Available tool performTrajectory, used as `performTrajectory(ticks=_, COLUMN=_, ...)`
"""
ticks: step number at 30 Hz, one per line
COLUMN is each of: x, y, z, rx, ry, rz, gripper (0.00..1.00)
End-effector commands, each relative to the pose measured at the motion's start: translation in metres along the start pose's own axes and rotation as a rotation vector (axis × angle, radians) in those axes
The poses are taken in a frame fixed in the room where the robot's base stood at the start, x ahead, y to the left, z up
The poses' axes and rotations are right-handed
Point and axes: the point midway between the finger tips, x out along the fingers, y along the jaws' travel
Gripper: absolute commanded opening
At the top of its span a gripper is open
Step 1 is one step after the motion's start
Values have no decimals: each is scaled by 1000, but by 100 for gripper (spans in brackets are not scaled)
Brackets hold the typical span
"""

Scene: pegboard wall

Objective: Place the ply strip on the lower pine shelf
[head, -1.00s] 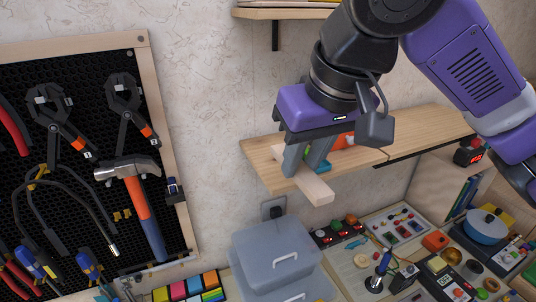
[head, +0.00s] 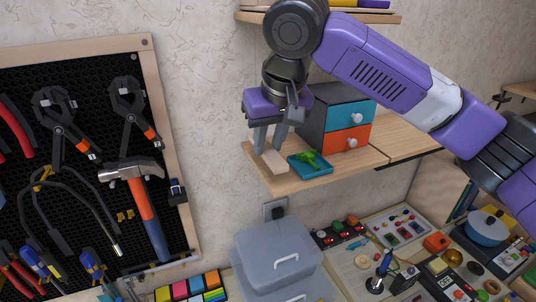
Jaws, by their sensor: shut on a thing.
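The ply strip (head: 275,163) is a short pale wooden piece at the left end of the lower pine shelf (head: 352,165). My gripper (head: 269,150) points down and is shut on the strip, with one finger on each side. The strip's near end shows in front of the fingers; its far part is hidden by them. It is over the shelf top, left of the teal tray. I cannot tell whether its underside touches the shelf.
On the shelf, a teal tray (head: 324,169) holding a green item (head: 311,158) is right of the strip. A grey drawer unit (head: 314,124) with blue and orange fronts stands behind it. An upper shelf (head: 384,18) is above.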

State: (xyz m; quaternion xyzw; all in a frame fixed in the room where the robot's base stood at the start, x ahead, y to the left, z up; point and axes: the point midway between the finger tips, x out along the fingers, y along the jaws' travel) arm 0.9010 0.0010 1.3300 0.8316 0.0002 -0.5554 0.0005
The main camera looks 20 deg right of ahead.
Motion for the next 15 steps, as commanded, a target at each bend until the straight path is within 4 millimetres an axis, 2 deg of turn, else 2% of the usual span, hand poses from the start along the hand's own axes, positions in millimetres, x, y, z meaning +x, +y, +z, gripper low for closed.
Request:
performTrajectory(ticks=6, x=26, y=1, z=10, rx=1, ry=-1, rz=1, gripper=0)
performTrajectory(ticks=15, x=33, y=0, z=10, rx=1, ry=0, rz=0, gripper=0)
